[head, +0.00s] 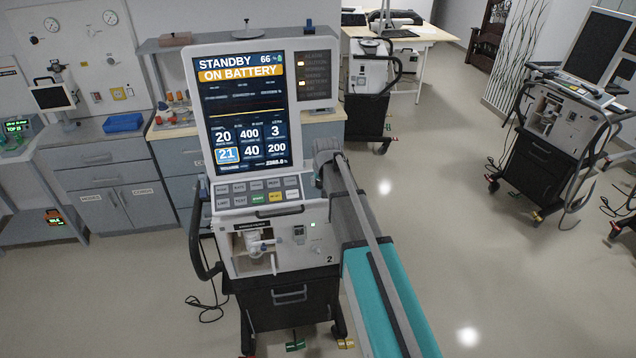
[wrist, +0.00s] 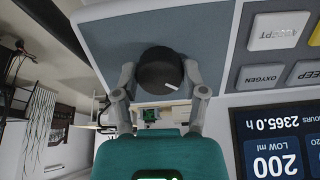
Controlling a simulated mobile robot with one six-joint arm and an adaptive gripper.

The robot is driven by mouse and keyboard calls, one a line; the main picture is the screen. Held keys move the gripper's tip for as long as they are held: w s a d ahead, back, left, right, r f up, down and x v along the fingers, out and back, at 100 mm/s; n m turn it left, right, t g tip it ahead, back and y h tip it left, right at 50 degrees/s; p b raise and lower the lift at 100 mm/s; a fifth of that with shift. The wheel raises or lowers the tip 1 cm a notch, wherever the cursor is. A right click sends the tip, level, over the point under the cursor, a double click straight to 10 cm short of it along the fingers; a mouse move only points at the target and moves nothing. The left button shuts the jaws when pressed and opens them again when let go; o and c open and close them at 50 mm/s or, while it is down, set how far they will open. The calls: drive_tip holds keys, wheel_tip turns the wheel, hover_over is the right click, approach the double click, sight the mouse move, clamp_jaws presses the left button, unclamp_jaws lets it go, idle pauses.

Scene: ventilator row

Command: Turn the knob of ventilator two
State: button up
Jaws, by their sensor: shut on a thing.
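Ventilator two (head: 240,150) stands upright in the middle of the head view, with a "2" on its lower body. Its lit screen reads "STANDBY ON BATTERY", and the value 21 is highlighted. In the wrist view its black round knob (wrist: 160,70), with a white pointer mark, sits on the grey panel beside the buttons. My gripper (wrist: 160,82) has one finger on each side of the knob and is shut on it. In the head view my grey and teal arm reaches the right side of the panel and hides the knob.
A second ventilator (head: 560,130) stands at the right, and another (head: 370,90) stands behind by a table (head: 415,35). Grey cabinets (head: 105,185) with a blue bin (head: 122,122) are at the left. The floor (head: 500,270) at the right front is clear.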

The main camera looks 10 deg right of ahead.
drive_tip(key=shift+m, duration=2.5)
drive_tip(key=o, duration=1.1)
drive_tip(key=shift+o, duration=0.2)
drive_tip(key=s+a+f+n+g, duration=0.1)
drive_tip(key=s+n+g, duration=0.3)
drive_tip(key=s, duration=2.5)
drive_tip(key=shift+a+f+n, duration=0.15)
drive_tip(key=shift+f+n, duration=0.05)
drive_tip(key=shift+n, duration=0.8)
